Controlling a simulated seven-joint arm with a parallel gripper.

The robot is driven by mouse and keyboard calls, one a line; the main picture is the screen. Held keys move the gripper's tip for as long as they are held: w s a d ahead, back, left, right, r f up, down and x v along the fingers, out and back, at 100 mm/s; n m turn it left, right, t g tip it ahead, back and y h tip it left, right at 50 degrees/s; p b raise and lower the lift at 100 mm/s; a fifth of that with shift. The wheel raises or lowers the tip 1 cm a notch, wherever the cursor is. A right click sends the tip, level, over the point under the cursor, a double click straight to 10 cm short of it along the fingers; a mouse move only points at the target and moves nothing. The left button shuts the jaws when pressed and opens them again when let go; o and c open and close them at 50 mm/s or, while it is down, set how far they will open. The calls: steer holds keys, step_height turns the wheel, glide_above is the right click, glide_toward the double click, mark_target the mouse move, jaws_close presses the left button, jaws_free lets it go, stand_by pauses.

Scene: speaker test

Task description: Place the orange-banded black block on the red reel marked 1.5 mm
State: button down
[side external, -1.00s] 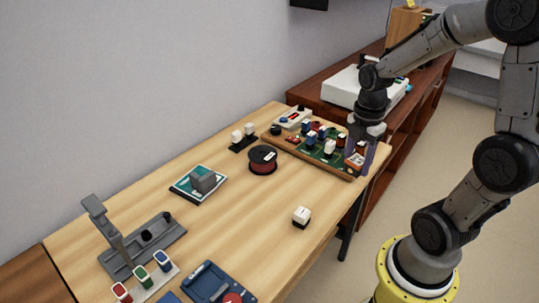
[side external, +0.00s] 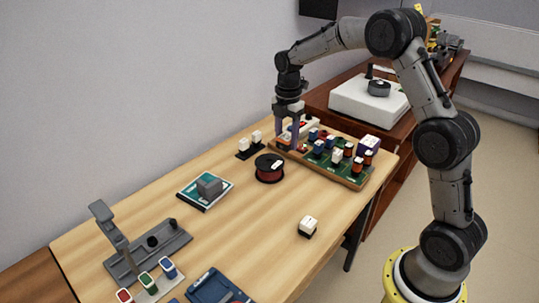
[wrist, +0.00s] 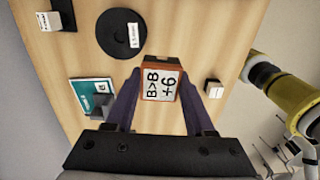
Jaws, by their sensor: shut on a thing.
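My gripper (side external: 287,141) is shut on a block with an orange band and a white label reading "B>B +6" (wrist: 160,85). In the wrist view the block sits between both fingers of my gripper (wrist: 160,84). The red reel with black flanges (side external: 269,176) stands on the table, left of and nearer the camera than my gripper. It also shows in the wrist view (wrist: 112,34), top left of the block, with a white label too small to read surely.
A wooden board with several parts (side external: 350,182) lies right of the reel. A small black stand with white-topped pieces (side external: 243,154) is behind it. A teal board with a grey block (side external: 190,201) is at left. A white-topped block (side external: 308,224) stands alone on clear table.

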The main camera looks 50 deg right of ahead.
glide_above(270, 162)
step_height(270, 162, down, 7)
steer(key=shift+s+a+r, duration=0.1)
steer(key=shift+s+r, duration=0.05)
steer(key=shift+w+f, duration=0.15)
steer(key=shift+f, duration=0.8)
steer(key=shift+w+f, duration=0.1)
steer(key=shift+f, duration=0.85)
steer(key=shift+f, duration=0.15)
steer(key=shift+c, duration=1.3)
jaws_free()
step_height(270, 162, up, 13)
steer(key=shift+f, duration=0.2)
